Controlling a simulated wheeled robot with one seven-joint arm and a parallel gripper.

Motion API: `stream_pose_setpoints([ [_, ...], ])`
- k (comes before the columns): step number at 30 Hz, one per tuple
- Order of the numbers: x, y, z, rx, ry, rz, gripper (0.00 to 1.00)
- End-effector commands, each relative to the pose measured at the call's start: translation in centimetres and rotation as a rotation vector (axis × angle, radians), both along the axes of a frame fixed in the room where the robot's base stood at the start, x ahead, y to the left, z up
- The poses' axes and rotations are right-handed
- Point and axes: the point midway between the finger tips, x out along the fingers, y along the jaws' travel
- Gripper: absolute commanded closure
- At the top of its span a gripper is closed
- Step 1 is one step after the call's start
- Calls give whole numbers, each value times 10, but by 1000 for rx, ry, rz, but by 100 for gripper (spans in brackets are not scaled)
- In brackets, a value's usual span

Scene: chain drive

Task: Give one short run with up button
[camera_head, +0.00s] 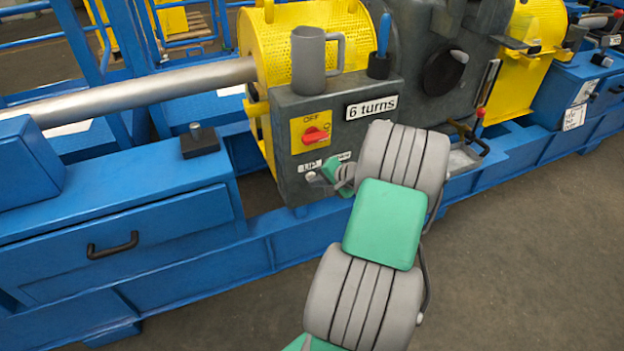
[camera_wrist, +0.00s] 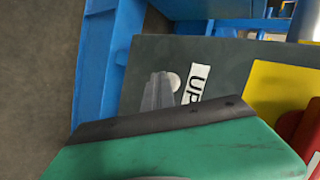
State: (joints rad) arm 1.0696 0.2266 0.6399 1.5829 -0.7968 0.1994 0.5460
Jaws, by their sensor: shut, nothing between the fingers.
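The up button (camera_wrist: 174,81) is a small pale round button on the grey control box (camera_head: 299,188). It sits beside the white UP label (camera_wrist: 196,84), which also shows in the head view (camera_head: 308,166). My gripper (camera_wrist: 158,80) is shut and empty, with its grey fingers right beside the button in the wrist view. In the head view my gripper (camera_head: 315,179) is at the lower front of the box, just below the UP label, and hides the button there. I cannot tell whether the fingertips touch the button.
A red rotary switch (camera_head: 315,135) on a yellow plate, marked OFF, sits above the label. A "6 turns" sign (camera_head: 371,107) is on the same box. A grey mug (camera_head: 312,62) and a blue-handled tool (camera_head: 383,38) stand on top. Blue machine frame (camera_head: 160,230) surrounds the box.

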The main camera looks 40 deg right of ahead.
Motion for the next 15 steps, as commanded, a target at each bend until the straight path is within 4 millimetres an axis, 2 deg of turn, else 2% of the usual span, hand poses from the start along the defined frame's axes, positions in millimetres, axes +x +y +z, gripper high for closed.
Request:
stream_pose_setpoints([
  [7, -2, 0, 1, -1, 0, -1, 100],
  [15, -16, 5, 1, 0, 0, -1, 100],
])
